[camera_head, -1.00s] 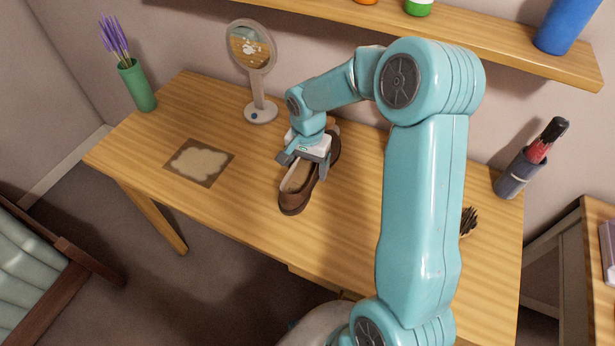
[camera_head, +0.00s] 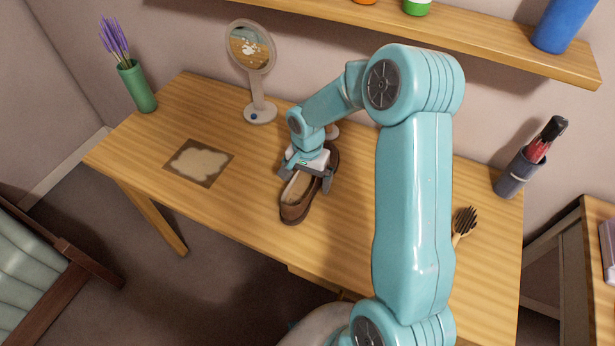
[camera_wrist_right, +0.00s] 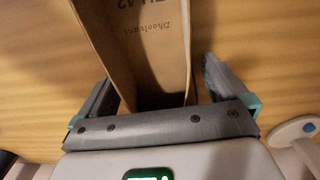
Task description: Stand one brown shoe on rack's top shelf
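My right gripper (camera_head: 306,178) is over the shoe's opening with one finger on each side. In the right wrist view the fingers (camera_wrist_right: 160,88) are spread; a gap shows between the right finger and the shoe wall. The left finger is close to the other wall; I cannot tell if it touches. My left gripper and a rack are not seen.
A round mirror (camera_head: 250,48) stands behind the shoe. A patterned mat (camera_head: 199,162) lies left, near a green vase (camera_head: 137,88). A wall shelf (camera_head: 470,40) runs above.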

